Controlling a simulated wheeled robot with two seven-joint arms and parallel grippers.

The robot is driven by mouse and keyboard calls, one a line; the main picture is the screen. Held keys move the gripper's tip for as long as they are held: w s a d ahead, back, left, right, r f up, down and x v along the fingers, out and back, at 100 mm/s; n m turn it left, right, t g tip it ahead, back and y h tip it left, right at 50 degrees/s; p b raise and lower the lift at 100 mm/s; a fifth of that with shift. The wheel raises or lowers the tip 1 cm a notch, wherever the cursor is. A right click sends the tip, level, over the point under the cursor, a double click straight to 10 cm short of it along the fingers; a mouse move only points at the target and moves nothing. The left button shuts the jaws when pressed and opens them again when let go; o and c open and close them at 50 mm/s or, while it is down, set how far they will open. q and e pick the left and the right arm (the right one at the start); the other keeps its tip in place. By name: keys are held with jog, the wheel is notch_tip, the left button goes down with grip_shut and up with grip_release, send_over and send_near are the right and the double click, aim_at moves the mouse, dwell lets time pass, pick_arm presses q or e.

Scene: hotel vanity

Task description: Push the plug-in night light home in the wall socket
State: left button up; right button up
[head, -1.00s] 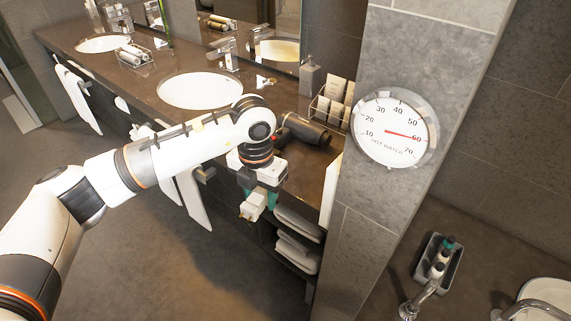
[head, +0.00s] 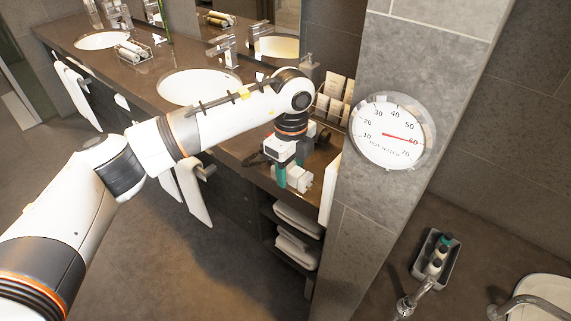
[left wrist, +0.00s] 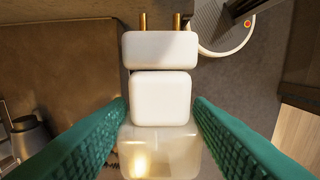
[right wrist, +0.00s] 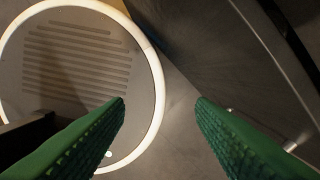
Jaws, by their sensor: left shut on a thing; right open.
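The night light (head: 305,180) is a small white block, held above the right end of the counter in the head view. In the left wrist view the night light (left wrist: 160,98) has a white body, a clear lower part and two brass prongs (left wrist: 160,22) pointing to the top of the picture, away from the palm. My left gripper (head: 292,180) is shut on it, with a green finger on each side in the left wrist view (left wrist: 160,108). I cannot make out the wall socket in any view. My right gripper (right wrist: 160,104) is open and empty.
The tiled pillar (head: 385,215) with a round hot water dial (head: 390,133) stands right of the left gripper. A dark hair dryer (head: 322,137), partly hidden, and a rack of packets (head: 335,95) are close behind it. Folded towels (head: 297,220) lie on the shelf below.

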aim_at(310, 180)
pick_arm(q)
jog(key=s+d, duration=0.1)
jog(key=s+d+p, duration=0.1)
jog(key=d, duration=0.1)
jog(key=shift+s+d, duration=0.2)
jog(key=shift+d, duration=0.05)
jog(key=shift+s+d, duration=0.25)
jog(key=shift+d, duration=0.2)
pick_arm(e)
jog(key=shift+d+r, duration=0.3)
jog(key=shift+d, duration=0.05)
pick_arm(q)
jog(key=o, duration=0.4)
jog(key=c, duration=0.3)
jog(key=shift+c, duration=0.2)
jog(key=shift+b, duration=0.7)
pick_arm(e)
jog(key=shift+a+f, duration=0.15)
jog(key=shift+f, duration=0.3)
